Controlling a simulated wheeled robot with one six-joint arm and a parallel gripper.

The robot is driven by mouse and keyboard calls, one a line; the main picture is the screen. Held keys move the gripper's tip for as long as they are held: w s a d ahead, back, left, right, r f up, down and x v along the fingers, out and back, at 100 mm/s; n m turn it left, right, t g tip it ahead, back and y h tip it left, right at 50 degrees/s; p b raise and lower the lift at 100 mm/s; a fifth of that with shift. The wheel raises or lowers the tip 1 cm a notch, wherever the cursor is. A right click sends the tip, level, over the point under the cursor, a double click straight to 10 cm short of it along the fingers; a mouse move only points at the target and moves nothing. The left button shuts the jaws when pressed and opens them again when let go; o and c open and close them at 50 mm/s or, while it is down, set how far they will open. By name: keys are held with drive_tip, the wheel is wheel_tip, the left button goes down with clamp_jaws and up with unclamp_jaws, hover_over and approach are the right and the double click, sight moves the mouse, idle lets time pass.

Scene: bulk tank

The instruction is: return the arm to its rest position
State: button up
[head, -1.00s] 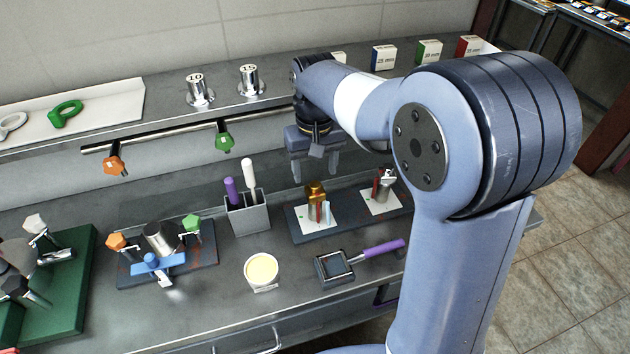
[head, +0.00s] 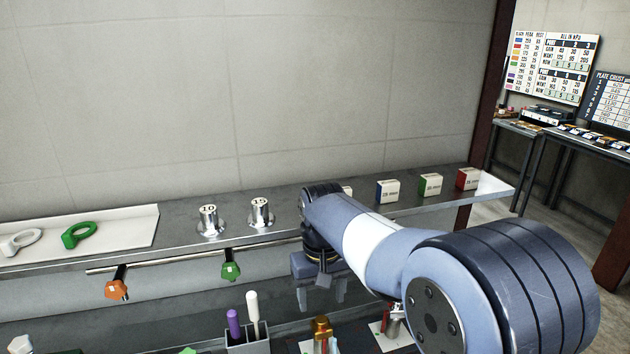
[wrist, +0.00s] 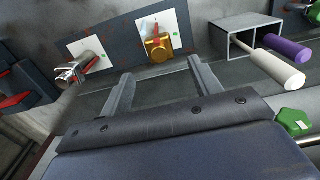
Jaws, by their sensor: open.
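My gripper (head: 322,296) hangs in front of the shelf edge, above the bench, with its fingers pointing down. In the wrist view my gripper (wrist: 158,82) shows two fingers spread apart with nothing between them. Beyond the fingertips in that view are a brass fitting (wrist: 158,48) and a silver fitting (wrist: 84,68), each on a white card. My arm is bent and reaches in from the right in the head view, covering part of the shelf.
Orange (head: 116,289) and green (head: 230,270) knobs hang from the rail. A grey holder (head: 248,342) holds purple and white handles. A wall (head: 250,100) stands behind.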

sight(321, 319)
wheel_tip(321, 319, down, 8)
drive_tip(key=shift+f, duration=0.1)
drive_tip(key=shift+m, duration=0.3)
idle(0.3)
